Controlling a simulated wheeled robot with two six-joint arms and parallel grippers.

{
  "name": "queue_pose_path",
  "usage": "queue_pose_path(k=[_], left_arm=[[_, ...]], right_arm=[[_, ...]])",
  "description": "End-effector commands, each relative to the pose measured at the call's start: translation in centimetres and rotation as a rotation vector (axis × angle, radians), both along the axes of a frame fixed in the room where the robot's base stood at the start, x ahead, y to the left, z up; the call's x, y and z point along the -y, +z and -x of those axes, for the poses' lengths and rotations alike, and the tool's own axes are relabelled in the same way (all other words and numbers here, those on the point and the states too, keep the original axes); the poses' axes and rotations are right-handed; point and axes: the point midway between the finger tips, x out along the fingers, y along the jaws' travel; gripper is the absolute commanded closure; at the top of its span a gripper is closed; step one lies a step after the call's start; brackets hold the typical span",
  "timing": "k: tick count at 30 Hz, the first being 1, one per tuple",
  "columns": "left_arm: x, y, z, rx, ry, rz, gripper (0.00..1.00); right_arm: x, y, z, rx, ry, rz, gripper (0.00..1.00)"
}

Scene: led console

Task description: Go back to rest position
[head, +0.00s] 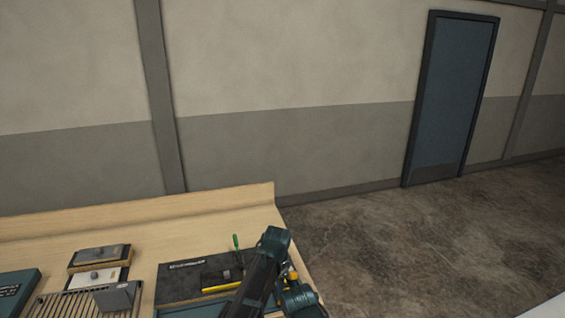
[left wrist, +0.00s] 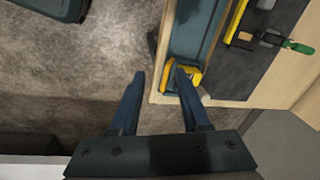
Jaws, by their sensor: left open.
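My left gripper (left wrist: 160,74) is open and empty in the left wrist view, its two dark blue fingers apart. It is above the bench's edge, with bare floor beyond. A yellow and dark tool (left wrist: 183,76) shows by the right fingertip, at the end of a blue tray (left wrist: 194,35); I cannot tell whether they touch. In the head view my left arm shows at the bottom centre, over the right end of the bench; its fingertips are not clear there. My right gripper is in neither view.
The wooden bench (head: 215,203) holds a black mat (head: 180,283) with a green-handled screwdriver (head: 236,242) and a yellow-edged tool (head: 221,286). To the left are a slatted rack (head: 70,303), a knobbed panel (head: 95,278) and a teal case (head: 17,288). Open floor (head: 400,240) lies right.

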Motion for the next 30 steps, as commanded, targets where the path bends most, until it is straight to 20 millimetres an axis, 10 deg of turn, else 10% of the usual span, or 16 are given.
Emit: queue_pose_path(k=[6,18,30], left_arm=[[-8.2,-0.1,8.2,-0.022,0.431,0.071,0.53],[-14.6,-0.2,17.2,-0.046,0.926,0.144,0.53],[-10.5,-5.2,19.8,-0.082,0.868,0.089,0.53]], right_arm=[[0.0,0.0,0.0,0.000,0.000,0.000,1.00],[0.0,0.0,0.0,0.000,0.000,0.000,1.00],[0.0,-5.0,0.0,0.000,0.005,0.001,1.00]])
